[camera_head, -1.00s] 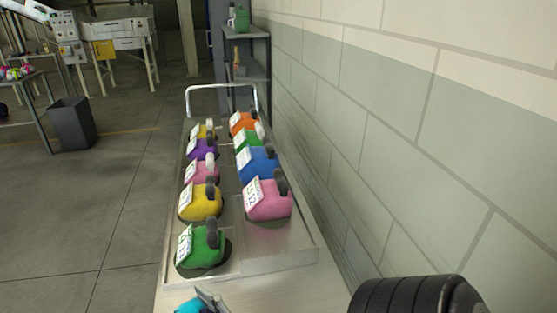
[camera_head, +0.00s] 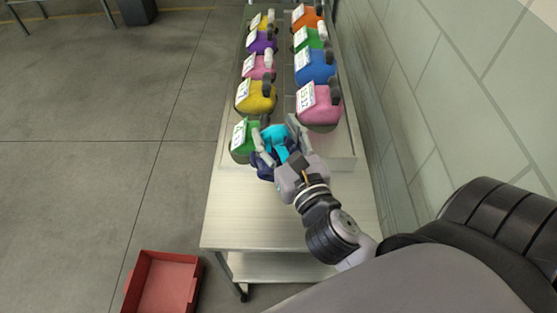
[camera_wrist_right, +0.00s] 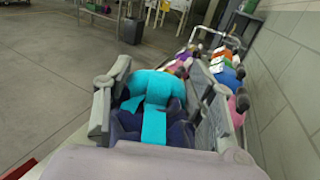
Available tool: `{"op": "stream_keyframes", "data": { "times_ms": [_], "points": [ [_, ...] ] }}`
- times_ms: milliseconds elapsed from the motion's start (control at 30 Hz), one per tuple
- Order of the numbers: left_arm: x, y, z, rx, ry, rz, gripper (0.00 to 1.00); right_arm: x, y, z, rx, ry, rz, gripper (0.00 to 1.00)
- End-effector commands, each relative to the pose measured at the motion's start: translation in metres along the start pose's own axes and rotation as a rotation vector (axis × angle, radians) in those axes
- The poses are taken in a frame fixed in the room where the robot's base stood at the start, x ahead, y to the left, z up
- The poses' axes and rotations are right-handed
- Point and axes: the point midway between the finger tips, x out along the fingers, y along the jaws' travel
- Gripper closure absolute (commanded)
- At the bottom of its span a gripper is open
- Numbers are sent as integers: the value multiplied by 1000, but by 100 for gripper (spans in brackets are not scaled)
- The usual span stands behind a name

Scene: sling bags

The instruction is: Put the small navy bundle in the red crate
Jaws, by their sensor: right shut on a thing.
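The small navy bundle (camera_head: 264,166) with a bright cyan top is in my right gripper (camera_head: 280,135), at the near end of the tray on the cart. In the right wrist view, the bundle (camera_wrist_right: 180,134) sits between the two grey fingers of the right gripper (camera_wrist_right: 160,82), its cyan band facing the camera. The fingers are shut on it. I cannot tell whether it touches the surface below. The red crate (camera_head: 196,286) stands on the floor at lower left, left of the cart; its visible inside looks empty. My left gripper is not in view.
The cart (camera_head: 235,215) has a bare near top and a tray holding several coloured bags in two rows. A green bag (camera_head: 242,142) is close left of the gripper. A block wall (camera_head: 440,90) runs along the right. Floor left of the cart is open.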

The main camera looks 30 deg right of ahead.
Motion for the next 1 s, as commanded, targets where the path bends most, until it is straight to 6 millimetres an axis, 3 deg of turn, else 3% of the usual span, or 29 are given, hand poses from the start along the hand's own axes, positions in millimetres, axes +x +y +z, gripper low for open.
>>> {"op": "stream_keyframes", "data": {
  "times_ms": [33, 100, 400, 667, 867, 1000],
  "points": [
    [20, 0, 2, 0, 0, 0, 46, 0, 0, -22, 0, 0, 0, 100],
    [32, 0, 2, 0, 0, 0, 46, 0, 0, -36, 1, 0, 0, 100],
    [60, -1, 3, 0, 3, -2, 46, 0, 0, -109, 0, 1, -3, 100],
    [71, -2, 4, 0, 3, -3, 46, 0, 0, -133, 0, -1, -1, 100],
    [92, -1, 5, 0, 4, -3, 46, 0, 1, -166, 0, 0, -1, 100],
    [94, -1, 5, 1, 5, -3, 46, 0, 1, -172, 0, -2, 0, 100]
  ]
}}
